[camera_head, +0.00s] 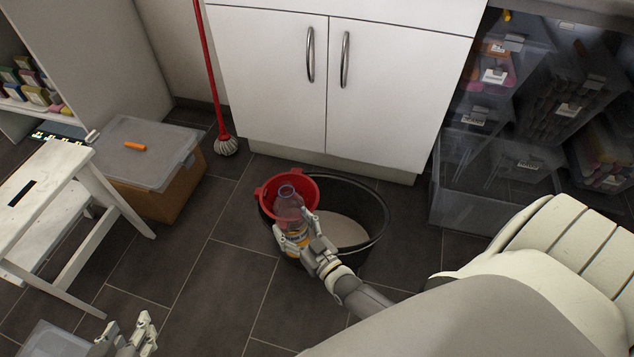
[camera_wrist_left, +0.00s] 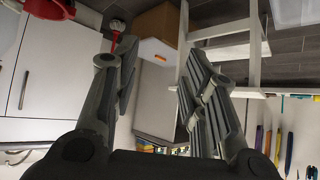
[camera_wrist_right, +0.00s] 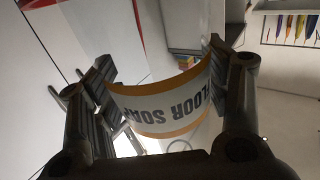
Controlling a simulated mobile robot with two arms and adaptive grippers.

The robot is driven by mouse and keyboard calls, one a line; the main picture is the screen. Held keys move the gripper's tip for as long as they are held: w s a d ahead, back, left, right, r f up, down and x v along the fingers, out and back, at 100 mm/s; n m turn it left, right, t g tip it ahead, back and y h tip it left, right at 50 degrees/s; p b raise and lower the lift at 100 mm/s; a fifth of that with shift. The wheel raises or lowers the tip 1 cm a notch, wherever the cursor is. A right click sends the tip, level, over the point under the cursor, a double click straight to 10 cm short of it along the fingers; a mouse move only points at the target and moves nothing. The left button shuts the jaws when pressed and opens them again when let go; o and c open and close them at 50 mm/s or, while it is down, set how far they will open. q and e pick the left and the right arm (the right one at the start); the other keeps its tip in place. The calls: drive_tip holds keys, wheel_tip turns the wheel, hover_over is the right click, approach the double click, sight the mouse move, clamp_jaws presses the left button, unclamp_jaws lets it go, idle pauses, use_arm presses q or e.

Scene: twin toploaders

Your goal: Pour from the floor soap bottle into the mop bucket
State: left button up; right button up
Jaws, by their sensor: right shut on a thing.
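The floor soap bottle (camera_head: 289,204) is clear with a white and orange label. It stands roughly upright, its neck pointing up, in front of the red wringer basket. Its label, reading FLOOR SOAP, shows in the right wrist view (camera_wrist_right: 165,108) between the fingers. My right gripper (camera_head: 294,236) is shut on the bottle's lower part. The dark mop bucket (camera_head: 377,222) is on the floor, with pale grey contents and the red wringer basket (camera_head: 269,187) at its left. My left gripper (camera_head: 127,335) is open and empty at the lower left, away from the bucket.
A white cabinet (camera_head: 268,75) stands behind the bucket, a red-handled mop (camera_head: 226,145) to its left. A lidded box (camera_head: 150,155) and white step stool (camera_head: 75,175) are at left. Clear bins (camera_head: 470,205) are at right. Tiled floor left of the bucket is free.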

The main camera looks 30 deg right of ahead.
use_arm(q)
drive_tip(key=s+a+f+g+p, duration=0.1)
drive_tip(key=s+f+g+p, duration=0.1)
drive_tip(key=s+g, duration=0.1)
drive_tip(key=s+a+f+g+y+p, duration=0.1)
drive_tip(key=s+a+f+g+p, duration=0.1)
drive_tip(key=s, duration=0.4)
drive_tip(key=shift+s+a+g+p, duration=0.15)
drive_tip(key=shift+s+g+p, duration=0.15)
drive_tip(key=shift+g, duration=0.1)
drive_tip(key=shift+f, duration=0.1)
idle(0.3)
